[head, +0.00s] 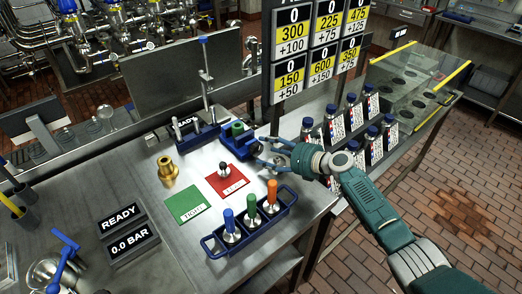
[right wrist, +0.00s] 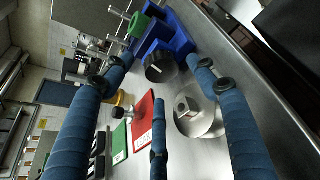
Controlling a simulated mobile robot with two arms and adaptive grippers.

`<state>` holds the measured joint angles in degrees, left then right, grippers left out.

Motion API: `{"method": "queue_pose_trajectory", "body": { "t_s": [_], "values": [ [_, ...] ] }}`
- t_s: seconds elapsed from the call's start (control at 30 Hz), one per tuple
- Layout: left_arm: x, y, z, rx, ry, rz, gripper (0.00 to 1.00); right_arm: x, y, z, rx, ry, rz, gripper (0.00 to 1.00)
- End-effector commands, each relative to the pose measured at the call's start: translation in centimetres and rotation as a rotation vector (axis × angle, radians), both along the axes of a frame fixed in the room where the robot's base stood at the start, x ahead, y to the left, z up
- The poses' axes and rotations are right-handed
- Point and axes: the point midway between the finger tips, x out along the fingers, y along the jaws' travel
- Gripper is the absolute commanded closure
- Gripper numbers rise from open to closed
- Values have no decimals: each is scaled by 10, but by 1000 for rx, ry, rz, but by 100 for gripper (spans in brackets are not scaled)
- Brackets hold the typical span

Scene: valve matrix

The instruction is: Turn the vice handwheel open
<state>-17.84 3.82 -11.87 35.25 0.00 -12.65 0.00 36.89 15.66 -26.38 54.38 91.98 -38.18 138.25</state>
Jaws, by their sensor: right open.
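The blue vice (head: 233,146) stands on the steel bench with a green piece (head: 237,129) in it. In the right wrist view, the vice (right wrist: 178,38) is at the top, with the green piece (right wrist: 138,25) to its left. A dark round handwheel (right wrist: 160,68) with a white mark faces me from the vice's near side. My right gripper (head: 262,152) is beside the vice's right end; its fingers are open and spread around the handwheel in the picture, and I cannot tell whether they touch it. My left gripper is not in view.
A brass fitting (head: 168,170), a green card (head: 188,204) and a red card (head: 226,181) lie left of my gripper. A blue rack (head: 213,244) holds coloured-handled tools in front. Several bottles (head: 332,128) stand to the right. A silver round part (right wrist: 200,118) shows between my fingers.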

Motion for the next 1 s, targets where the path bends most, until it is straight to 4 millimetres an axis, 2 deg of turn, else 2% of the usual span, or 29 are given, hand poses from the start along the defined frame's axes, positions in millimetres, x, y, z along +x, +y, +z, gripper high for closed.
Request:
{"method": "queue_pose_trajectory", "body": {
  "t_s": [0.03, 0.27, 0.4, 0.6, 0.8, 0.83, 1.0],
  "values": [
    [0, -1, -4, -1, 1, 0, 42, 6, 8, -4, 2, 0, 1, 42],
    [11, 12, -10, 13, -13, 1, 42, 20, 22, -11, 1, -1, 0, 42],
    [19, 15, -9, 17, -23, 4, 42, 22, 24, -12, -1, 0, -1, 42],
    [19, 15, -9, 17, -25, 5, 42, 22, 24, -12, -1, 0, -1, 42],
    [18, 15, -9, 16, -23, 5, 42, 22, 24, -11, -1, -1, -1, 81],
    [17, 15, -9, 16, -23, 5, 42, 23, 23, -11, -1, -2, -2, 85],
    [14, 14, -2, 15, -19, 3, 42, 23, 24, -7, -21, -19, -3, 85]
  ]
}}
